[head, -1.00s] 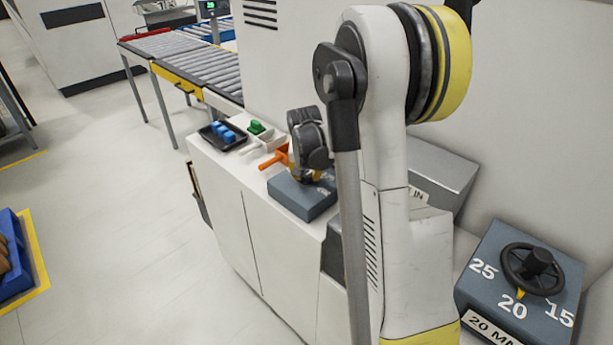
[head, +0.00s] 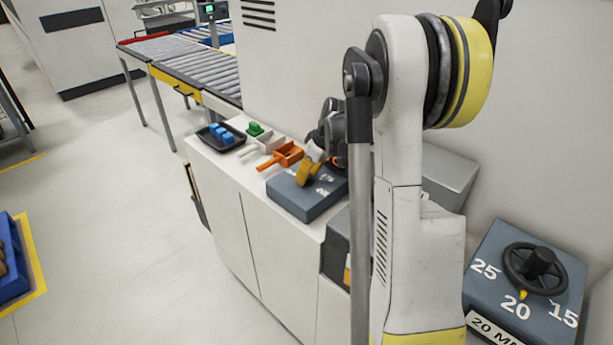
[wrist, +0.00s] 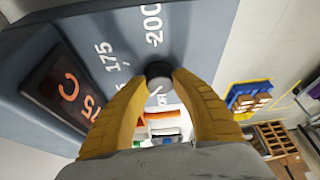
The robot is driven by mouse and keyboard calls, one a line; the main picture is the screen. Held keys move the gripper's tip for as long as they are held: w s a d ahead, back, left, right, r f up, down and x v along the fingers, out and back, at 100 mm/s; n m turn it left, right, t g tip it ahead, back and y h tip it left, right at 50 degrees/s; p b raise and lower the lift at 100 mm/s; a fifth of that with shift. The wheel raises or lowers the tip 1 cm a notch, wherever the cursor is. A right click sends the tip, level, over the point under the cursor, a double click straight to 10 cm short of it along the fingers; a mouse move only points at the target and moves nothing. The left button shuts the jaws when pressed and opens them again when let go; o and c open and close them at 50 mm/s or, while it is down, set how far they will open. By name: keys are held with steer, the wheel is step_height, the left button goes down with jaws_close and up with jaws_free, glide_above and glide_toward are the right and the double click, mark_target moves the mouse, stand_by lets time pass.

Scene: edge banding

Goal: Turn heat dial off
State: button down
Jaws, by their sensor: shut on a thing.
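The heat dial shows in the wrist view as a dark round knob (wrist: 158,70) on a blue-grey panel (wrist: 205,35) with white marks such as 175 and 200. My gripper (wrist: 160,82) has its two yellow fingers closed on the knob from both sides. A dark display (wrist: 62,90) with orange characters is on the panel's left. In the head view my gripper (head: 309,170) is over the blue-grey heat box (head: 300,200) on the white cabinet. The knob is hidden there by the gripper, and its pointer cannot be made out.
An orange scoop (head: 283,156), a black tray with blue pieces (head: 221,136) and a green piece (head: 255,129) lie beyond the box. A second dial (head: 538,262) marked 25, 20 and 15 is at the right. A roller conveyor (head: 190,65) stands behind.

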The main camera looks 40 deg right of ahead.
steer(key=n+y, duration=0.1)
steer(key=n, duration=0.3)
steer(key=shift+d+n+g, duration=0.1)
steer(key=shift+n+g, duration=0.2)
steer(key=shift+g, duration=0.1)
steer(key=shift+n+g+y, duration=0.4)
steer(key=shift+n+y, duration=0.2)
steer(key=shift+n, duration=1)
steer(key=c, duration=1)
jaws_free()
steer(key=v, duration=1.2)
steer(key=shift+w+d, duration=0.1)
steer(key=shift+w, duration=0.05)
